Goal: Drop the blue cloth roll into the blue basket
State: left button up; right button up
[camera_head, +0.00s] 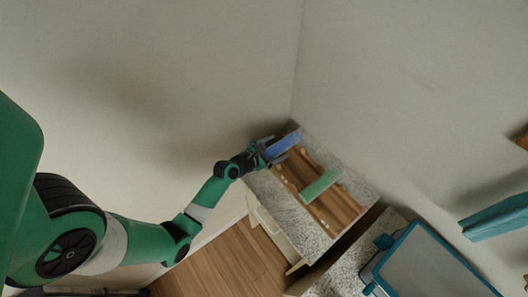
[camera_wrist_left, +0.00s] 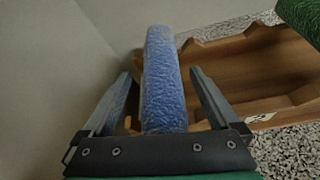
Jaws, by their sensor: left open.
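The blue cloth roll (camera_head: 284,145) lies at the far left end of the wooden rack, near the wall corner. My left gripper (camera_head: 270,152) is at the roll, its jaws apart. In the left wrist view the blue roll (camera_wrist_left: 160,75) runs lengthwise between the two open fingers, with a gap on either side. I cannot tell how far the fingertips reach down past it. A teal-blue rimmed thing with a grey face (camera_head: 432,262) at the lower right may be the blue basket; I cannot see into it. My right gripper is not in view.
A green roll (camera_head: 320,186) lies across the wooden rack (camera_head: 335,209), which sits on a speckled counter (camera_head: 300,222). Walls stand close behind the blue roll. A teal bar (camera_head: 497,218) shows at the right edge. The wooden floor (camera_head: 228,268) is clear.

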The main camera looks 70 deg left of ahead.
pick_arm(q)
jog(key=p+v, duration=0.1)
jog(key=v, duration=0.9)
jog(key=shift+a+p, duration=0.25)
jog(key=shift+p, duration=0.15)
jog(key=shift+r, duration=0.1)
jog(key=w+d+r+m+t+h, duration=0.1)
jog(key=w+d+r+m+t, duration=0.2)
jog(key=w+r+m, duration=0.6)
jog(key=w+d+r+m+t+h, duration=0.1)
jog(key=w+d+r+m+t, duration=0.15)
jog(key=r+m, duration=0.7)
jog(key=w+d+r+m+t+h, duration=0.1)
jog(key=w+d+r+m+t, duration=0.25)
jog(key=r, duration=1.05)
jog(key=s+d+r+m+t+h, duration=0.1)
jog(key=s+d+r+m+t, duration=0.1)
jog(key=d+r+m, duration=0.3)
jog(key=s+d+r+m+t+h, duration=0.2)
jog(key=d+r+m, duration=0.4)
jog(key=r, duration=0.8)
jog(key=s+d+r+m+t+h, duration=0.1)
jog(key=s+d+r+m+t, duration=0.1)
jog(key=d+r+m, duration=0.3)
notch_tip(320, 180, up, 4)
jog(key=shift+s+d+r+m+h, duration=0.2)
jog(key=shift+s+d+m+h, duration=0.15)
jog(key=shift+s+d, duration=0.2)
jog(key=shift+o, duration=0.4)
